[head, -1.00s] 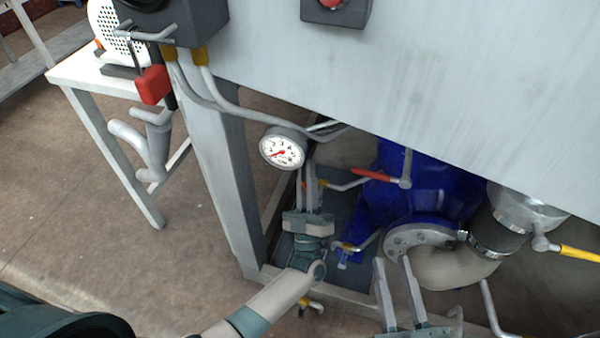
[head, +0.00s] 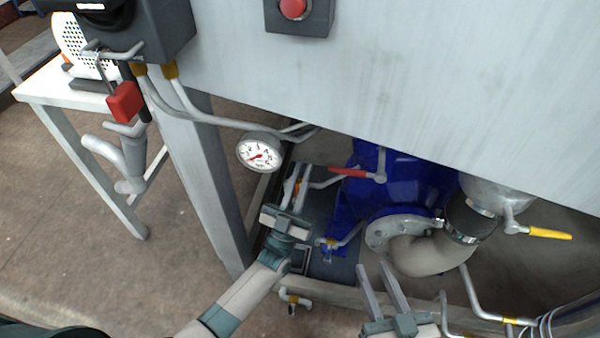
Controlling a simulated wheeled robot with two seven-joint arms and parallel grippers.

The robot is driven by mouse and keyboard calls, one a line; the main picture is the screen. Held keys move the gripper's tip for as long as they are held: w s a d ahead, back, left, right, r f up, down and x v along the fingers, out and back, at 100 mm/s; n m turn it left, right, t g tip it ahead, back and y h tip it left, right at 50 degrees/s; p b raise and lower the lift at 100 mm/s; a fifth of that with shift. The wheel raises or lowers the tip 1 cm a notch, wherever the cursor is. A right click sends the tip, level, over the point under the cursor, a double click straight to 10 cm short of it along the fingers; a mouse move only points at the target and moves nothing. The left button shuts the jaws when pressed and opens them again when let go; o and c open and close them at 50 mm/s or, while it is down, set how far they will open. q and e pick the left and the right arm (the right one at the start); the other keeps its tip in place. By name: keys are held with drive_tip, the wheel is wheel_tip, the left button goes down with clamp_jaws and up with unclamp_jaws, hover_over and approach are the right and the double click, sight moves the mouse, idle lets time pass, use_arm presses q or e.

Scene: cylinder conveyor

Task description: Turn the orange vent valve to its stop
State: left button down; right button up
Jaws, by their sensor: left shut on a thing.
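The orange vent valve (head: 298,187) shows only as a small orange patch at the fingers of my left gripper (head: 297,172), beside the blue pump housing. My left gripper is shut on it, and the fingers hide most of the valve. How far the valve is turned cannot be told. My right gripper (head: 374,266) is at the lower middle, with its two fingers apart and nothing seen between them. It is in front of the pump's flange and away from the valve.
A pressure gauge (head: 260,152) hangs just above left of my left gripper. A red-handled lever (head: 348,172) is close on its right. A yellow-handled lever (head: 550,234) sits far right. The grey frame leg (head: 205,180) stands left. A large grey panel (head: 400,80) overhangs the pump.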

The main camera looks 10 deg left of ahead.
use_arm(q)
drive_tip(key=c, duration=1.8)
unclamp_jaws()
